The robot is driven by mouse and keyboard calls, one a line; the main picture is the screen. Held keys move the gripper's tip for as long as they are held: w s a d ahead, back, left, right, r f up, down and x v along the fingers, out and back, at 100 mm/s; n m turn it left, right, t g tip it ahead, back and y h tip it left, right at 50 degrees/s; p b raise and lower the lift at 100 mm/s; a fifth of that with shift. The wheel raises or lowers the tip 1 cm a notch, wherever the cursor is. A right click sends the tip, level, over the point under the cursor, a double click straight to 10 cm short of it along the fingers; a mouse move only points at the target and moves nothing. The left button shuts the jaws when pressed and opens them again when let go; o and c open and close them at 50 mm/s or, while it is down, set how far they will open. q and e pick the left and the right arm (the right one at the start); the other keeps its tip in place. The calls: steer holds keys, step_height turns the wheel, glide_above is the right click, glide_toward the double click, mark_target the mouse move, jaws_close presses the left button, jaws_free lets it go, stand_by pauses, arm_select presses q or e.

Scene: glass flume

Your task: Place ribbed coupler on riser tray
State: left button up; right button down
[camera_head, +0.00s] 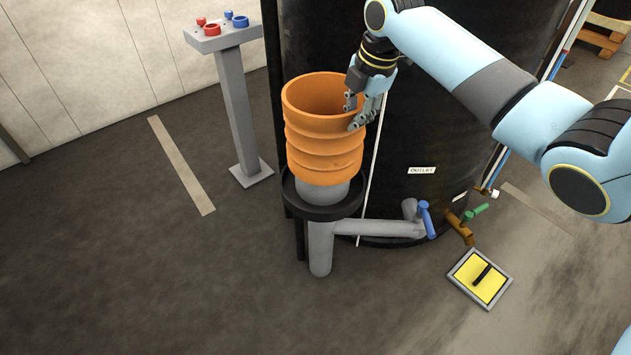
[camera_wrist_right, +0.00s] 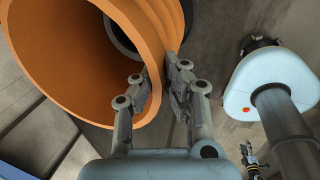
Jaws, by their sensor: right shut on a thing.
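The orange ribbed coupler (camera_head: 322,150) stands roughly upright over the black round riser tray (camera_head: 318,213). A grey pipe stub (camera_head: 322,191) shows between the coupler's lower edge and the tray. The coupler hides the stub's top, so I cannot tell whether it rests on the stub or hangs just above. My right gripper (camera_head: 353,114) is shut on the right side of the coupler's upper rim. In the right wrist view my right gripper (camera_wrist_right: 156,75) has one finger inside the coupler (camera_wrist_right: 75,75) and one outside its wall.
A large black tank (camera_head: 430,130) stands close behind the coupler. A grey outlet pipe (camera_head: 375,228) with a blue valve handle (camera_head: 426,218) runs right of the tray. A grey pedestal (camera_head: 240,110) stands left; a yellow plate (camera_head: 480,278) lies at right. Floor in front is clear.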

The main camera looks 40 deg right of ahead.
mark_target(351, 152)
steer(key=shift+w+f, duration=0.2)
steer(key=shift+f, duration=0.1)
steer(key=x, duration=0.3)
steer(key=s+b+x, duration=0.1)
steer(key=x, duration=0.2)
steer(key=s+b+x, duration=0.1)
steer(key=x, duration=0.2)
steer(key=shift+d+f, duration=0.1)
steer(key=shift+f, duration=0.45)
steer(key=c, duration=1.5)
jaws_free()
steer(key=shift+s, duration=0.15)
